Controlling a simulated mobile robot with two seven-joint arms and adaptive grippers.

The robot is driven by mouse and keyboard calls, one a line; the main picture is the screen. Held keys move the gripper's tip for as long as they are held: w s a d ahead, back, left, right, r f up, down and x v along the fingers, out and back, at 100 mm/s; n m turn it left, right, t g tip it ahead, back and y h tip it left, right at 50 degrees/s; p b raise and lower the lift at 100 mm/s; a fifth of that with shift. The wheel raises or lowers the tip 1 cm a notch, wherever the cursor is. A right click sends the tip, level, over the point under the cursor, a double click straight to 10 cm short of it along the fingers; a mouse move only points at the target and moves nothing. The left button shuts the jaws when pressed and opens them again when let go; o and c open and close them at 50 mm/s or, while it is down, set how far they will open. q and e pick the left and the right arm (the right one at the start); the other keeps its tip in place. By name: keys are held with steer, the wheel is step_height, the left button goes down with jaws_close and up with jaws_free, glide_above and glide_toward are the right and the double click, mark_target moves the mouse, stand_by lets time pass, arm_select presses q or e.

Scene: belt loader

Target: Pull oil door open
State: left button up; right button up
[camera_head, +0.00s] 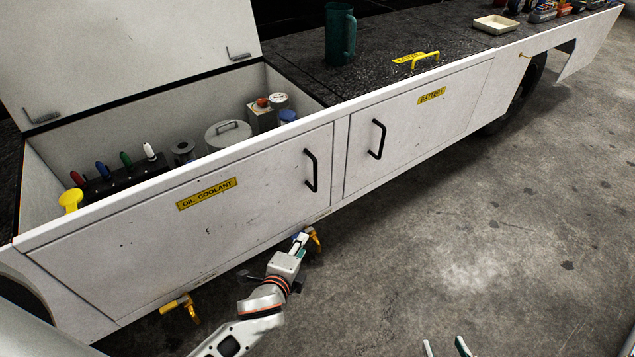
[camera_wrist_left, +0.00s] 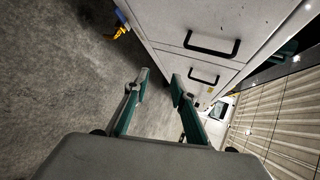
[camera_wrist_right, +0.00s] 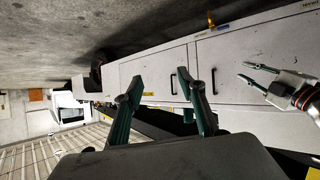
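The oil door (camera_head: 130,240) is a white panel labelled OIL COOLANT (camera_head: 207,194), sitting flush and closed. Its black handle (camera_head: 311,171) is at its right end; it also shows in the left wrist view (camera_wrist_left: 210,47) and the right wrist view (camera_wrist_right: 213,80). My left gripper (camera_head: 302,240) is below that handle, apart from it. Its fingers are spread and empty in the left wrist view (camera_wrist_left: 158,78). My right gripper (camera_head: 446,349) shows only its fingertips at the bottom edge, spread and empty. Its fingers also show in the right wrist view (camera_wrist_right: 160,85).
The battery door (camera_head: 430,120) beside it is closed, with its own handle (camera_head: 377,139). Yellow fittings (camera_head: 182,306) stick out under the loader's lower edge. A lid (camera_head: 130,55) stands raised over an open bin of bottles and cans. The concrete floor (camera_head: 480,240) at right is clear.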

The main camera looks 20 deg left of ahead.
arm_select(q)
steer(key=w+f+m+t+y+b, duration=0.1)
steer(key=w+m+t+y+b, duration=0.15)
steer(key=w+m+b, duration=0.45)
steer(key=m+t+y+b, duration=0.1)
steer(key=m+t+y, duration=0.15)
steer(key=m, duration=0.35)
glide_toward(315, 177)
steer(key=w, duration=0.2)
steer(key=shift+m, duration=0.4)
steer(key=b+x, duration=0.1)
steer(key=x, duration=0.2)
steer(key=b+x, duration=0.1)
steer(key=x, duration=0.3)
steer(key=shift+w+a, duration=0.25)
steer(key=shift+a, duration=0.1)
steer(key=shift+w+a+r, duration=0.15)
steer(key=shift+w+r, duration=0.05)
steer(key=shift+w, duration=0.35)
arm_select(e)
steer(key=shift+m+y, duration=0.3)
steer(key=shift+s+a+f, duration=0.1)
steer(key=shift+a+f, duration=0.35)
steer(key=shift+f, duration=0.35)
steer(key=shift+s+a+f, duration=0.1)
steer(key=shift+a+f, duration=0.4)
steer(key=shift+f, duration=0.35)
steer(key=shift+s+a+f, duration=0.1)
steer(key=shift+a+f, duration=0.35)
steer(key=shift+f, duration=0.35)
